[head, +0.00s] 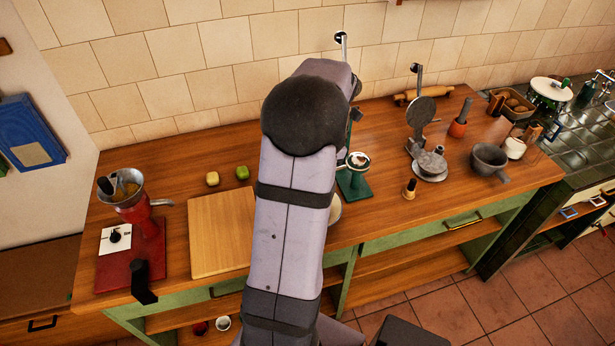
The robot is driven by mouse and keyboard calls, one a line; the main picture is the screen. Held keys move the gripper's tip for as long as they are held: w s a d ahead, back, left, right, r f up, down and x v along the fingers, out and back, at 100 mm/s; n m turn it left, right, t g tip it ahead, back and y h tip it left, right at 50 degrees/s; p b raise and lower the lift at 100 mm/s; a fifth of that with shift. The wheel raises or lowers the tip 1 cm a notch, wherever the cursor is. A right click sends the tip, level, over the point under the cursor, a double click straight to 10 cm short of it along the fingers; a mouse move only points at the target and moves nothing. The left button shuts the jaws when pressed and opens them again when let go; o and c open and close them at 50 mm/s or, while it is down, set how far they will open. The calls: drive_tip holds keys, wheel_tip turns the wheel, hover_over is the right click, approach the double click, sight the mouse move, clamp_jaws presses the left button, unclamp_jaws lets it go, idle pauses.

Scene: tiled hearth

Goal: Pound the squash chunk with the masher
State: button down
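A small yellow block-like piece (212,179), which may be the squash chunk, lies on the wooden counter behind the cutting board (208,238). A green rounded piece (242,172) lies to its right. I cannot tell for certain which thing is the masher. A short tool with a wooden handle (410,187) stands near the counter's front, right of my arm. A dark handle (465,108) rises from an orange-red cup (457,128) farther right. My arm crosses the middle of the view and hides part of the counter. My gripper is hidden behind it.
A red-based mill with a metal hopper (129,196) stands at the left. A green stand with a round top (356,183) and part of a pale dish (335,208) are beside my arm. An upright iron press (421,125) and a grey pot (489,161) stand to the right.

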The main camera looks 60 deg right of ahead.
drive_tip(key=shift+f+b, duration=0.45)
drive_tip(key=shift+f, duration=0.15)
idle(0.5)
drive_tip(key=shift+r, duration=0.1)
idle(0.5)
drive_tip(key=shift+r+p, duration=0.6)
drive_tip(key=shift+r, duration=0.1)
drive_tip(key=shift+f+b, duration=0.5)
drive_tip(key=shift+f, duration=0.2)
idle(0.8)
drive_tip(key=shift+r+p, duration=0.5)
drive_tip(key=shift+r, duration=0.2)
drive_tip(key=shift+f+b, duration=0.5)
drive_tip(key=shift+f, duration=0.15)
idle(0.9)
drive_tip(key=shift+r+p, duration=0.55)
drive_tip(key=shift+r, duration=0.25)
